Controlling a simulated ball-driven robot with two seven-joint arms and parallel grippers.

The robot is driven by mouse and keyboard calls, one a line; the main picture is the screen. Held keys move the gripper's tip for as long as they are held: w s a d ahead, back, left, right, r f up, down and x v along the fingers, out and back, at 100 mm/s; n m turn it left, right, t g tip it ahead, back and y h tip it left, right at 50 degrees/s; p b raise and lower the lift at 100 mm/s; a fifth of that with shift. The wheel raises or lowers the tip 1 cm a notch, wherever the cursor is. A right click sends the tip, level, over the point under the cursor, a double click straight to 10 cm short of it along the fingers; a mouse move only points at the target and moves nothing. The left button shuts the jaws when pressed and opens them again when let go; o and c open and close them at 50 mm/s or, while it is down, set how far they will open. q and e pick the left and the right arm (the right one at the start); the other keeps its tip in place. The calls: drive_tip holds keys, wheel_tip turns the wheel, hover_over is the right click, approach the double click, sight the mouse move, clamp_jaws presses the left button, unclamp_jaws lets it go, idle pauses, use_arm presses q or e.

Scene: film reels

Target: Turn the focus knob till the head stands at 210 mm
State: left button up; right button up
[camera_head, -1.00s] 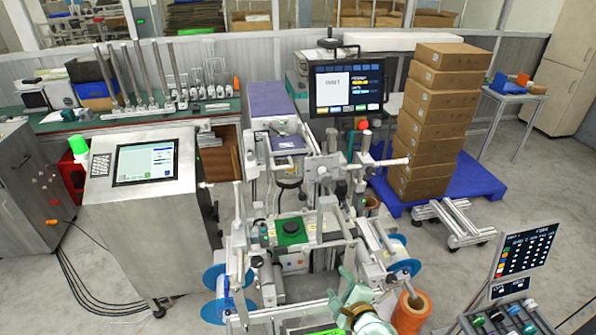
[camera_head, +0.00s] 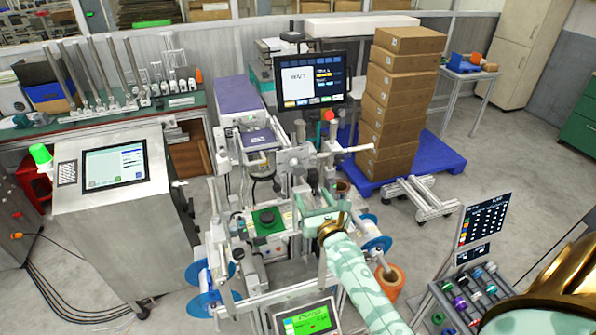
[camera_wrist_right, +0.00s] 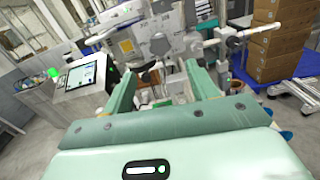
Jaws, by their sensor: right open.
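I cannot tell for sure which part is the focus knob or the head. A round black knob (camera_head: 267,217) stands on a green block in the middle of the grey metal machine (camera_head: 290,160). A black handwheel (camera_head: 291,37) shows behind the monitor. My right gripper (camera_head: 301,210) is open and empty, over the machine to the right of the black knob, with its fingers pointing at the machine. In the right wrist view its fingers (camera_wrist_right: 162,75) are apart, with machine parts beyond them. No millimetre reading is legible. My left gripper is not in view.
A small green-lit screen (camera_head: 306,322) stands at the front. A steel cabinet with a touch panel (camera_head: 114,164) is at the left. Stacked cartons (camera_head: 395,105) stand on a blue pallet at the right. Blue reels (camera_head: 203,304) and an orange roll (camera_head: 389,283) flank the machine.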

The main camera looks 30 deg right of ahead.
sight(299, 173)
drive_tip(key=b+x, duration=0.2)
drive_tip(key=x, duration=0.9)
drive_tip(key=shift+w+f, duration=0.1)
drive_tip(key=shift+w, duration=0.1)
drive_tip(key=shift+w+d+b, duration=0.15)
drive_tip(key=shift+w+b, duration=0.15)
drive_tip(key=shift+w, duration=0.25)
drive_tip(key=c, duration=1)
